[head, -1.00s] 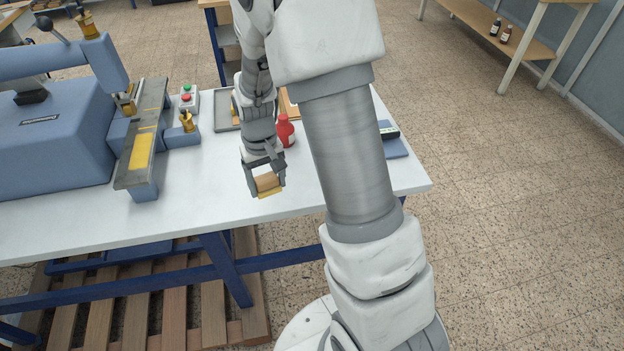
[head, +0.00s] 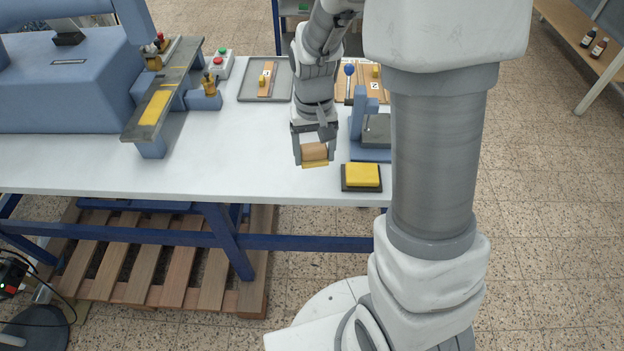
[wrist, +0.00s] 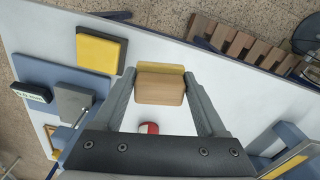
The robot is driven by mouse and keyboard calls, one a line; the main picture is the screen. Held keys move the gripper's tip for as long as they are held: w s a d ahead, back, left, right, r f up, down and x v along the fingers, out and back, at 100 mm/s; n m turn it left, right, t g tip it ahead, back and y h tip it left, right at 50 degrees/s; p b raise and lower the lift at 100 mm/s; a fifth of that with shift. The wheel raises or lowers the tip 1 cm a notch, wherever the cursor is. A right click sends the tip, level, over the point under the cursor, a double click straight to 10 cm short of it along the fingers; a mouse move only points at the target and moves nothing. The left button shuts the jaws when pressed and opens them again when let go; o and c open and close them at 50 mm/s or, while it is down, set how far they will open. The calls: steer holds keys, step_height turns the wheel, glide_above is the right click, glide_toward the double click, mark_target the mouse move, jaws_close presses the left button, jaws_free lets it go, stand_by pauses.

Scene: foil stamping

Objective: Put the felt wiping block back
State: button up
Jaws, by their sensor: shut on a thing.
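My gripper (head: 314,155) is shut on the felt wiping block (head: 314,151), a tan wooden block with a yellow felt layer on its underside. It holds the block near the table's front edge; the gap below is hard to judge. In the wrist view the block (wrist: 160,89) sits between the fingers, with the yellow felt showing along its far side. A yellow pad on a dark base (head: 361,177) lies on the table just right of the gripper, apart from the block. The pad also shows in the wrist view (wrist: 98,50).
A small blue press (head: 367,148) stands behind the pad. A red-and-white object (wrist: 148,128) shows below the block in the wrist view. A grey tray (head: 246,88), a button box (head: 219,66) and a big blue machine (head: 70,95) stand left. The white tabletop (head: 230,150) left of the gripper is clear.

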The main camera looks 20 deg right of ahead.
steer(key=s+m+b, duration=0.2)
steer(key=s+b, duration=0.3)
steer(key=s, duration=0.2)
glide_above(309, 177)
step_height(309, 177, down, 6)
steer(key=shift+f, duration=2.1)
steer(key=shift+b, duration=0.3)
